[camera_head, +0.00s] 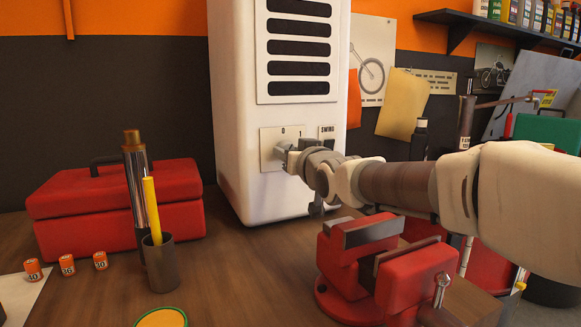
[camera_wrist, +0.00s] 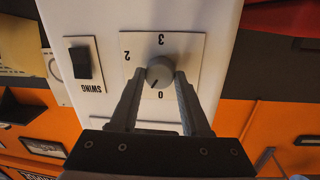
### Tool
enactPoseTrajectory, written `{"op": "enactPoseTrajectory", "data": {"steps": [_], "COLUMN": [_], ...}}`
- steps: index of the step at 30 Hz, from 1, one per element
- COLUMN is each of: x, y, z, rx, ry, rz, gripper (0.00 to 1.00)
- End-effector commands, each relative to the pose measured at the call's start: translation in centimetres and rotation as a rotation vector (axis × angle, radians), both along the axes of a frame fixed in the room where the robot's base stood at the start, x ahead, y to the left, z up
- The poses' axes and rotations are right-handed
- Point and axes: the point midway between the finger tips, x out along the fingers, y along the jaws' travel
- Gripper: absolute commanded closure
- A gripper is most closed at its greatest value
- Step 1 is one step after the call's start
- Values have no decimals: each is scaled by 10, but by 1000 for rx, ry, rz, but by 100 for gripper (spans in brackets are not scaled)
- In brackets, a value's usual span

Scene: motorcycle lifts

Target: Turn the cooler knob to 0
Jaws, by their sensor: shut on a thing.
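The white cooler (camera_head: 235,120) stands on the wooden bench. Its knob (camera_wrist: 160,72) is a round grey dial on a pale square plate (camera_head: 268,160). In the wrist view the plate appears upside down, with 0 below the knob, 2 at left and 3 above. A small dark mark on the knob points down and slightly left, near but seemingly not straight at the 0. My gripper (camera_wrist: 160,77) is shut on the knob, with one finger on each side. In the head view my gripper (camera_head: 287,154) hides most of the knob.
A SWING switch (camera_wrist: 80,63) sits beside the knob plate. A red vise (camera_head: 385,265) stands below my arm. A red toolbox (camera_head: 115,210) and a dark cup (camera_head: 160,262) holding a yellow pencil are at left. Small orange cylinders (camera_head: 67,264) stand in front of the toolbox.

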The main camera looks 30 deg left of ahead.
Motion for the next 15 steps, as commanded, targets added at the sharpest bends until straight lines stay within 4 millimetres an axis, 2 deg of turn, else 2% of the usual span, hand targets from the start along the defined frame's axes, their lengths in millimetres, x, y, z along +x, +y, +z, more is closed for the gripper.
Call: {"op": "enactPoseTrajectory", "data": {"steps": [1, 15], "x": [-1, -1], "y": [1, 1], "z": [-4, -3], "rx": [-25, -263], "ry": [-37, -332], "rz": [1, 1], "gripper": [100, 100]}}
